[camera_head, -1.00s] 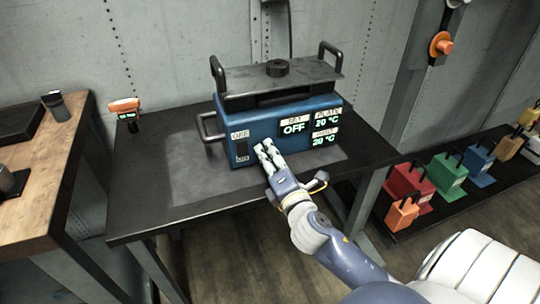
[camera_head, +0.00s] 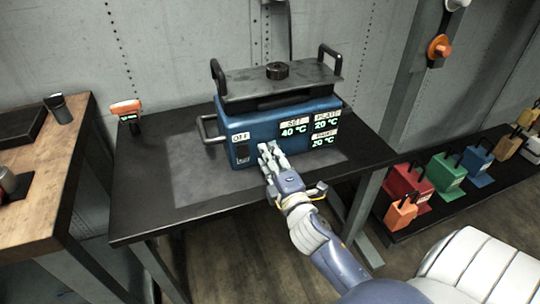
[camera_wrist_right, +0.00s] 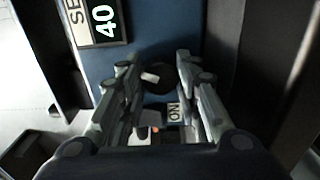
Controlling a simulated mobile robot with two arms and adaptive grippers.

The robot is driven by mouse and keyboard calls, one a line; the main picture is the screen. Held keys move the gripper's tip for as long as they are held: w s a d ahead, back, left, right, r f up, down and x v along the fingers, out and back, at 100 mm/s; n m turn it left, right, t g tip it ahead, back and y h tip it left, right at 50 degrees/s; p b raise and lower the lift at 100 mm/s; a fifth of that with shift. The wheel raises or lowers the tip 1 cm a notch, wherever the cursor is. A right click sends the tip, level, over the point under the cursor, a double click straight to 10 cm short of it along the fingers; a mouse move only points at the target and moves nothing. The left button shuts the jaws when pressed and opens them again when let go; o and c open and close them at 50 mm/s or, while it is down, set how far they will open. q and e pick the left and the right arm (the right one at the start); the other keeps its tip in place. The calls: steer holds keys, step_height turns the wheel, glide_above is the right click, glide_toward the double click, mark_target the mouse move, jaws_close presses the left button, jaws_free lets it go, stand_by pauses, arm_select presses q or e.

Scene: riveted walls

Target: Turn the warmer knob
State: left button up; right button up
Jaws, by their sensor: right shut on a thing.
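The blue warmer (camera_head: 262,128) stands on the dark table, with a black lid and handles on top. Its SET display (camera_head: 293,129) reads 40 °C, and two more displays to the right read 20 °C. My right gripper (camera_head: 268,150) is at the lower front of the warmer, and its fingers hide the knob in the head view. In the right wrist view, the dark round knob (camera_wrist_right: 160,82) with a pale mark sits between the fingers of my right gripper (camera_wrist_right: 162,80), which is shut on it. My left gripper is not in view.
The black table (camera_head: 150,217) has clear room left of the warmer. An orange-topped device (camera_head: 126,109) stands at its back left corner. A wooden table (camera_head: 50,170) is at the far left. Several coloured padlock-like blocks (camera_head: 442,172) stand on a low shelf at right.

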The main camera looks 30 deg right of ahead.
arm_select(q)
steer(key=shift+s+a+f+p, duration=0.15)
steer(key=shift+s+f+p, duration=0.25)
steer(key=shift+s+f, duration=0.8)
arm_select(e)
steer(key=shift+m, duration=1.4)
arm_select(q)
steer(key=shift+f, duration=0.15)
arm_select(e)
steer(key=o, duration=0.8)
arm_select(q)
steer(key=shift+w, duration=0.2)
arm_select(e)
steer(key=shift+s, duration=0.1)
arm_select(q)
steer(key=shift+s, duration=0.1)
arm_select(e)
steer(key=v, duration=1.1)
steer(key=shift+s+a, duration=0.15)
steer(key=shift+s, duration=0.25)
